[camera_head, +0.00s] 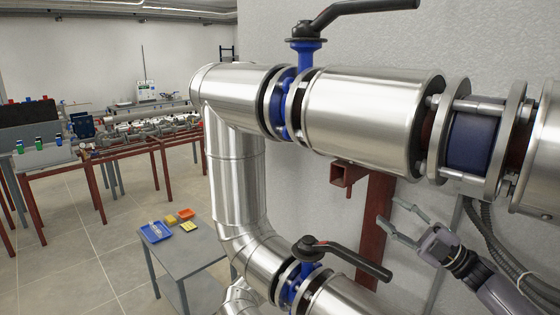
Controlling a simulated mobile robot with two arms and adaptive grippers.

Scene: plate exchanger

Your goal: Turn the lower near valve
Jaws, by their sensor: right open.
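The lower valve (299,283) has a blue body between flanges on the lower pipe, at the bottom middle. Its black lever handle (345,257) runs from the hub to the right and slightly down. My right gripper (397,216) is open and empty, to the right of and above the lever's end, apart from it in the picture. Its arm comes in from the bottom right. An upper valve (304,58) with a blue stem and a black lever (360,10) sits on the upper pipe. My left gripper is not in view.
The large steel upper pipe (372,105) and its flanges pass above my right gripper. A dark red post (374,215) and the wall stand behind it. Black cables (487,238) hang at the right. A small table (205,247) with trays stands left of the pipe bend.

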